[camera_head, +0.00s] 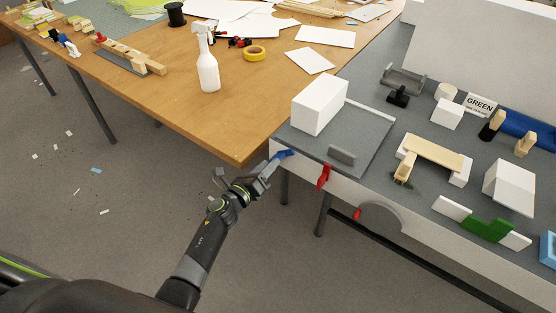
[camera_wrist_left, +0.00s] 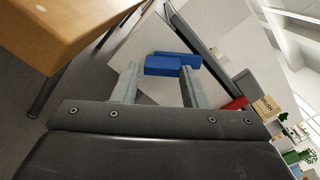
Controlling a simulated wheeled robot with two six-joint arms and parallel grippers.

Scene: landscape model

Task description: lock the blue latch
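The blue latch (camera_head: 284,155) is at the near left corner of the grey-topped landscape model, on its white side wall. My left gripper (camera_head: 270,168) reaches up to it from below left. In the left wrist view the blue latch (camera_wrist_left: 163,65) shows as two offset blue pieces. The nearer piece lies between the tips of the left gripper's fingers (camera_wrist_left: 160,78). The fingers stand apart, with a small gap visible on the left side; I cannot tell whether the right finger touches the latch. My right gripper is in neither view.
A red latch (camera_head: 324,176) sits on the same wall to the right. A white block (camera_head: 319,104) and a grey upright piece (camera_head: 342,155) stand on the model above. A wooden table (camera_head: 235,140) with a spray bottle (camera_head: 208,70) lies behind left.

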